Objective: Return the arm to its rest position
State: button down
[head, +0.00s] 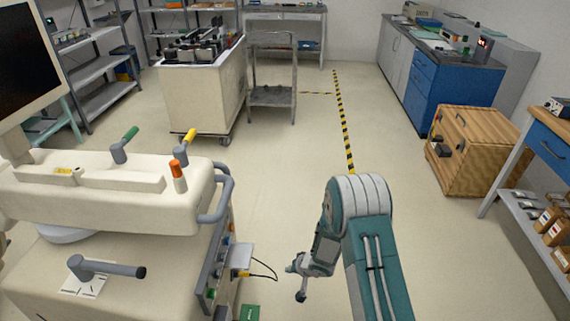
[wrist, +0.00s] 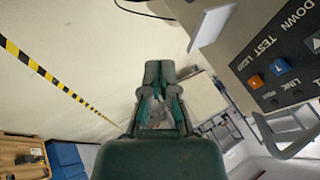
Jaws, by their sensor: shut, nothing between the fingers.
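My arm stands at the bottom right of centre in the head view, bent over at a white and teal joint. My gripper (head: 297,280) hangs at its end over the open floor, to the right of the cream cart (head: 110,240). In the wrist view my gripper (wrist: 160,70) shows its two fingers shut together, with nothing between them. The gripper is apart from the cart's side panel, and that panel (wrist: 275,70) shows close by at the right of the wrist view.
The cart bears levers and a side handle (head: 222,195). A thin black cable (head: 265,268) loops from its side toward my gripper. A wooden crate (head: 470,150) and blue cabinet (head: 440,85) stand at right. The floor along the striped tape (head: 343,120) is clear.

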jog(key=w+d+r+t+h, duration=0.15)
jog(key=d+r, duration=0.25)
jog(key=r, duration=0.5)
jog(key=w+d+r+t+h, duration=0.1)
jog(key=w+d+r+h, duration=0.15)
jog(key=r, duration=0.65)
jog(key=s+d+r+h, duration=0.1)
jog(key=s+d+r, duration=0.2)
jog(key=r, duration=0.4)
jog(key=s+d+r+h, duration=0.1)
jog(key=s+d+r, duration=0.25)
jog(key=r, duration=0.35)
jog(key=s+r, duration=0.6)
jog(key=s, duration=0.7)
jog(key=s+d+r+g, duration=0.1)
jog(key=s+r, duration=0.5)
jog(key=s, duration=0.7)
jog(key=shift+y, duration=0.3)
